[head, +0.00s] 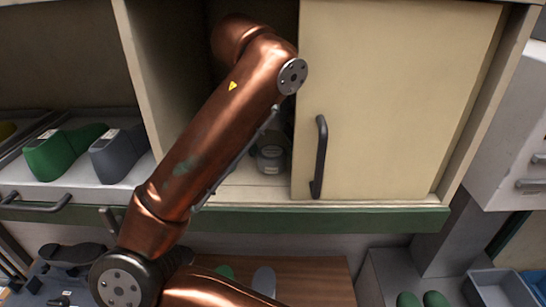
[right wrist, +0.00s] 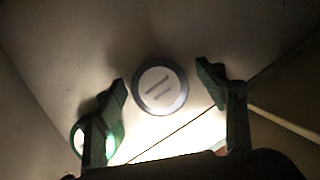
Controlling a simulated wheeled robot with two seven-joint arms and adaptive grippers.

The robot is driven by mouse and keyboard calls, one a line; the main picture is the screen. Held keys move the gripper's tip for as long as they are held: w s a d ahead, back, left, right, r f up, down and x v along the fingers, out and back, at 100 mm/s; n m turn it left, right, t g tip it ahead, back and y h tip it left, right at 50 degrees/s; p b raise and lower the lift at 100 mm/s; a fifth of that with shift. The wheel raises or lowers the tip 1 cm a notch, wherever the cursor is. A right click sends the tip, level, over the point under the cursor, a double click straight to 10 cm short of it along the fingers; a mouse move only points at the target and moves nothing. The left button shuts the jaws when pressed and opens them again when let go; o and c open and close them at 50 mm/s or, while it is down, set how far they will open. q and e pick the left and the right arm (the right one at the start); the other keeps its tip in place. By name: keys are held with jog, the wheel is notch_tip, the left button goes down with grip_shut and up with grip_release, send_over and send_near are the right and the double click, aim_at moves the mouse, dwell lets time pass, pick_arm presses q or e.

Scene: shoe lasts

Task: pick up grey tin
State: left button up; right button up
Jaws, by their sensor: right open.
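In the right wrist view a round grey tin (right wrist: 160,104) shows end-on, with a pale striped label on its lid. My right gripper (right wrist: 163,77) is open. Its two dark green fingers stand to either side of the tin in the picture, with gaps; nothing is held. In the head view a greyish container (head: 270,157) stands on the cupboard floor just right of my copper arm; I cannot tell for sure that it is the same tin. My arm reaches into the cupboard and hides most of the right gripper there. My left gripper is not in view.
A second round, greenish container (right wrist: 80,140) is partly behind the left finger. A cream sliding door (head: 400,100) with a dark handle (head: 319,157) closes the cupboard's right side.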

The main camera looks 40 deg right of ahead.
jog(key=shift+a+f, duration=0.1)
jog(key=shift+f, duration=0.05)
jog(key=shift+a, duration=0.2)
jog(key=shift+d, duration=0.2)
jog(key=c, duration=0.4)
jog(key=shift+a, duration=0.1)
jog(key=c, duration=0.9)
jog(key=shift+c, duration=0.2)
